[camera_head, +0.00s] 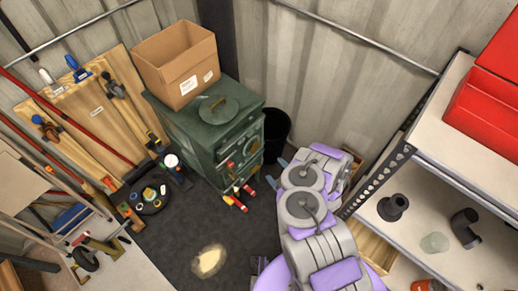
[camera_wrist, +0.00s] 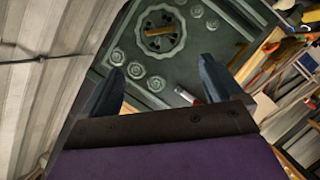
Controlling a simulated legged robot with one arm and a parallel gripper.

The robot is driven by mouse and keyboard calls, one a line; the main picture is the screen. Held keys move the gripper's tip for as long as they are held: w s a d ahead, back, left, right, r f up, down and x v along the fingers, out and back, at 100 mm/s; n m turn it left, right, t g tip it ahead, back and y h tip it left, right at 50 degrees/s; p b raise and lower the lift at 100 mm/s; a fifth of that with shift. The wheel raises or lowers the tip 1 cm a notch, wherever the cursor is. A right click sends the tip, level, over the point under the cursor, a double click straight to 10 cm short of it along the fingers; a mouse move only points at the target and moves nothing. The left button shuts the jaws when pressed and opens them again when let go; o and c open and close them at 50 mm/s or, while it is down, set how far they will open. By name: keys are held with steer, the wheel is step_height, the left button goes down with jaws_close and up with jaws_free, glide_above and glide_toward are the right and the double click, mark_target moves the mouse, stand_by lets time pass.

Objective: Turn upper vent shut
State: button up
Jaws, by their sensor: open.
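The dark green stove (camera_head: 195,150) stands in the corner, its front turned toward my arm. In the wrist view the green stove front (camera_wrist: 190,75) fills the upper middle. A round, scalloped vent dial (camera_wrist: 160,33) with a dark centre lies there, with several small round bosses around it. I cannot tell for sure whether it is the upper vent or how far it is turned. My gripper (camera_wrist: 165,78) is open and empty, its two dark blue fingers apart and pointing at the front below the dial. It also shows in the head view (camera_head: 276,173), right of the stove.
A cardboard box (camera_head: 175,63) and a round lid (camera_head: 219,107) sit on the stove. A black bin (camera_head: 276,125) stands behind my gripper. Red-and-white items (camera_head: 237,199) lie before the stove. A metal shelf (camera_head: 450,185) stands at right. The dark floor mat (camera_head: 195,225) has free room.

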mark_target(256, 149)
steer(key=b+x, duration=0.8)
steer(key=x, duration=0.9)
steer(key=shift+a+b, duration=0.2)
steer(key=shift+b, duration=0.1)
steer(key=shift+w, duration=0.1)
steer(key=c, duration=1)
